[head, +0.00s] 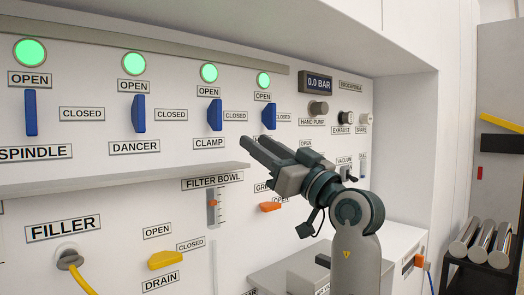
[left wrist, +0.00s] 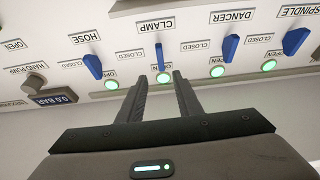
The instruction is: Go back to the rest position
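My left gripper (head: 254,142) is open and empty in front of the valve panel, its fingers pointing up and left. In the left wrist view, its two fingertips (left wrist: 161,82) are apart, with the blue CLAMP handle (left wrist: 159,54) beyond the gap between them. No contact with a handle is visible. The CLAMP handle also shows in the head view (head: 215,115), left of the fingers. The blue HOSE handle (left wrist: 93,66) is left of the fingers in the upside-down wrist view. My right gripper is not in view.
A grey ledge (head: 120,181) runs below the blue handles. The DANCER handle (head: 138,114) and SPINDLE handle (head: 31,113) are further left, under lit green lamps. An orange handle (head: 271,206) and a yellow DRAIN handle (head: 165,260) sit lower.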

